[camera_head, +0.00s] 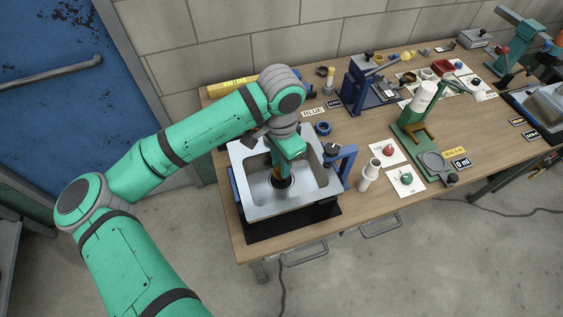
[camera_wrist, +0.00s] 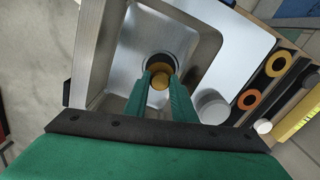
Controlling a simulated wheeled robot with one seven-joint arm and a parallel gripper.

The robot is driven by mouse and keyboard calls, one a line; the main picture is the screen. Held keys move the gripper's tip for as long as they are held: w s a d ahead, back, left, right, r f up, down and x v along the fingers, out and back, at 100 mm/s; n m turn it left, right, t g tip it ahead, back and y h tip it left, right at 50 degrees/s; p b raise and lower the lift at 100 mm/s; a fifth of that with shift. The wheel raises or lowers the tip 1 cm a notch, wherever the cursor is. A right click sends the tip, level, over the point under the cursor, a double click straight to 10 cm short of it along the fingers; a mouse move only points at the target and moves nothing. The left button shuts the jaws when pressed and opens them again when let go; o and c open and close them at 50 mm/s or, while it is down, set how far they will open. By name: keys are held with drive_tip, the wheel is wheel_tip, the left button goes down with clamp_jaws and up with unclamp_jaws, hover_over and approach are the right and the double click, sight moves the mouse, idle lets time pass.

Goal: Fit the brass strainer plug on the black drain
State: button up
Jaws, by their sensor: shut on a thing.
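The brass strainer plug (camera_wrist: 160,76) is gold-coloured and sits between my gripper's two green fingertips (camera_wrist: 161,88), which are shut on it. In the wrist view it overlaps the black drain (camera_wrist: 160,57), a dark ring in the sink floor. I cannot tell whether the plug touches the drain or is held above it. In the head view, my gripper (camera_head: 282,172) reaches down into the steel sink (camera_head: 250,199). The black drain (camera_head: 282,183) shows there as a dark ring, partly hidden by my gripper and the plug.
A blue clamp (camera_head: 345,167) stands at the sink's right side. The wrist view shows orange (camera_wrist: 249,99) and yellow rings (camera_wrist: 278,63) in a dark rack beside the sink.

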drive_tip(key=shift+a+f, duration=0.1)
drive_tip(key=shift+a, duration=0.05)
drive_tip(key=shift+w+f, duration=0.15)
drive_tip(key=shift+f, duration=0.2)
idle(0.4)
drive_tip(key=shift+f, duration=0.1)
drive_tip(key=shift+a+f, duration=0.1)
drive_tip(key=o, duration=1.1)
drive_tip(key=shift+d, duration=0.2)
drive_tip(key=shift+o, duration=0.2)
